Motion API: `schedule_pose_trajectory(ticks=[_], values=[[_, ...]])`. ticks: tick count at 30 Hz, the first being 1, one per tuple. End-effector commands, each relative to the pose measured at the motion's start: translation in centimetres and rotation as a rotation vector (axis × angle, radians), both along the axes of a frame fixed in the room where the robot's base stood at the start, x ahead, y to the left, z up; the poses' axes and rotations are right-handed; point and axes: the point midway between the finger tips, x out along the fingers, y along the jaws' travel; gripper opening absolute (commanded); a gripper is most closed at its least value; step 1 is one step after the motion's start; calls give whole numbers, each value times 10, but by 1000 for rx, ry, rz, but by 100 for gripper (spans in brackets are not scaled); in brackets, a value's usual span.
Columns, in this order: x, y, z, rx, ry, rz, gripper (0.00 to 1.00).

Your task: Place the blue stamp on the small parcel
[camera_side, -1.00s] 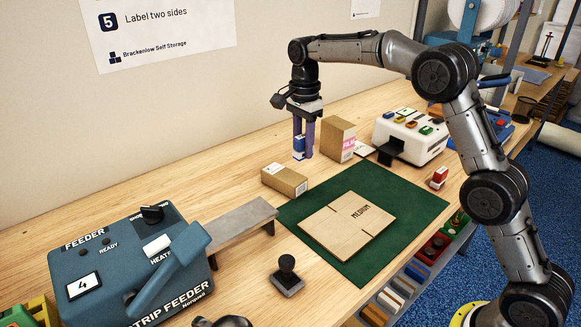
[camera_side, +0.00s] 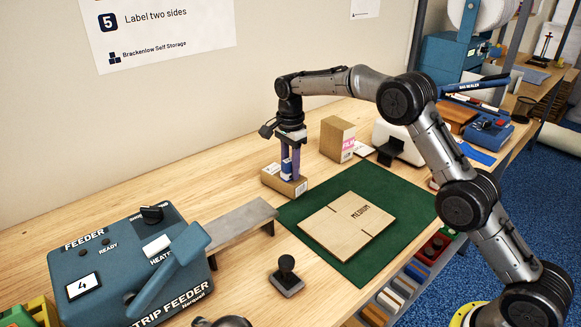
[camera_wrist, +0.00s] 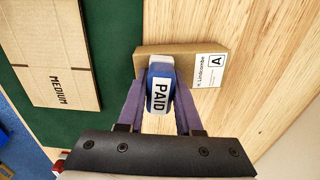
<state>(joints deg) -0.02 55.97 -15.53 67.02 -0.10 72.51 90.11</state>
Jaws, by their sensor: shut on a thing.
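My gripper (camera_side: 290,167) is shut on the blue stamp (camera_side: 287,167), with one purple finger on either side. In the wrist view the stamp (camera_wrist: 160,88) shows its "PAID" top between my fingers (camera_wrist: 161,100). The small parcel (camera_side: 271,181) is a low brown carton with a white label, at the green mat's far left edge. The stamp is upright over the parcel; its lower end is at or just above the parcel's top, and I cannot tell if they touch. In the wrist view the parcel (camera_wrist: 184,64) lies under the stamp, its address label clear to the right.
A taller brown carton (camera_side: 337,139) stands behind to the right. A flat "MEDIUM" carton (camera_side: 348,224) lies on the green mat (camera_side: 300,207). A grey ramp (camera_side: 232,225), the blue feeder (camera_side: 120,260) and a black-handled stamp (camera_side: 286,276) stand to the left and front.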

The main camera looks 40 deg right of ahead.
Motion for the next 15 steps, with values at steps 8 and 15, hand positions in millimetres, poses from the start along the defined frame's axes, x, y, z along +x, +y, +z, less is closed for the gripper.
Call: schedule_pose_trajectory(ticks=[8, 15], values=[[0, 0, -3, 0, 0, 0, 56], [0, 0, -2, 0, 0, 0, 64]])
